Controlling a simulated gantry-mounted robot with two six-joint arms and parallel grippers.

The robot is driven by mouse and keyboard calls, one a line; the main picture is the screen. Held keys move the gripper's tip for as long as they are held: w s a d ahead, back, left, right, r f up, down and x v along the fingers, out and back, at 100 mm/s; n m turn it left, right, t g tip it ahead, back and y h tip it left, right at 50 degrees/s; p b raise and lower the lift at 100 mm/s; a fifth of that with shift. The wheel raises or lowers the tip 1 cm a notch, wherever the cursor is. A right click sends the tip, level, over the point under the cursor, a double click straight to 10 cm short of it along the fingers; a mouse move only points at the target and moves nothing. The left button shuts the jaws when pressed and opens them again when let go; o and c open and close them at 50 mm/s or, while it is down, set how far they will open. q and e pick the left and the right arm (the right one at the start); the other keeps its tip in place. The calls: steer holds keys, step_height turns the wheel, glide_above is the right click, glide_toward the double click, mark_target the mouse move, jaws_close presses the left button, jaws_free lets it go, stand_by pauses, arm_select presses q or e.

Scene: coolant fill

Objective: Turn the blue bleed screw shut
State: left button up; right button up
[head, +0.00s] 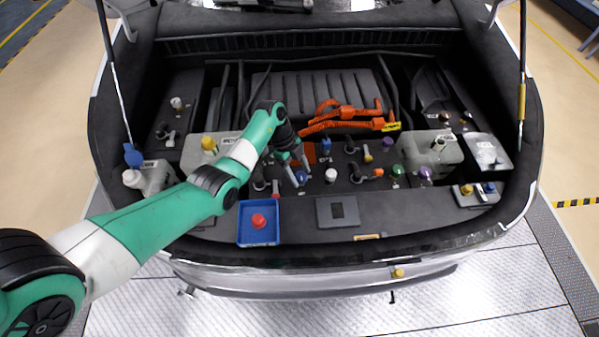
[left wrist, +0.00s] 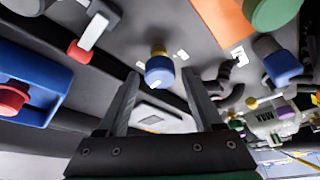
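The blue bleed screw (head: 302,178) is a small round blue knob on the dark panel in the middle of the engine bay. In the left wrist view the blue knob (left wrist: 160,72) has a white mark on its edge and a brass part behind it. My left gripper (head: 300,176) reaches down at the knob. In the left wrist view its two fingers (left wrist: 160,76) are spread apart, with the knob in the gap between their tips and space on both sides. I cannot tell how deep the knob sits between them. My right gripper is not in view.
A blue tray (head: 272,236) with a red cap (head: 259,220) lies at the front. A white cap (head: 331,175) and a taller blue cap (head: 326,146) stand close to the right of the gripper. Orange cables (head: 340,115) run behind. Several coloured caps crowd the panel.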

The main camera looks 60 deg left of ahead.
arm_select(q)
jaws_close()
steer(key=shift+m+g, duration=0.4)
steer(key=shift+m, duration=0.4)
steer(key=shift+o, duration=1.2)
jaws_free()
steer(key=p+v, duration=0.3)
steer(key=v, duration=0.8)
steer(key=shift+a+r+p, duration=0.2)
steer(key=shift+r+p, duration=0.05)
steer(key=shift+p, duration=0.1)
steer(key=shift+s, duration=0.1)
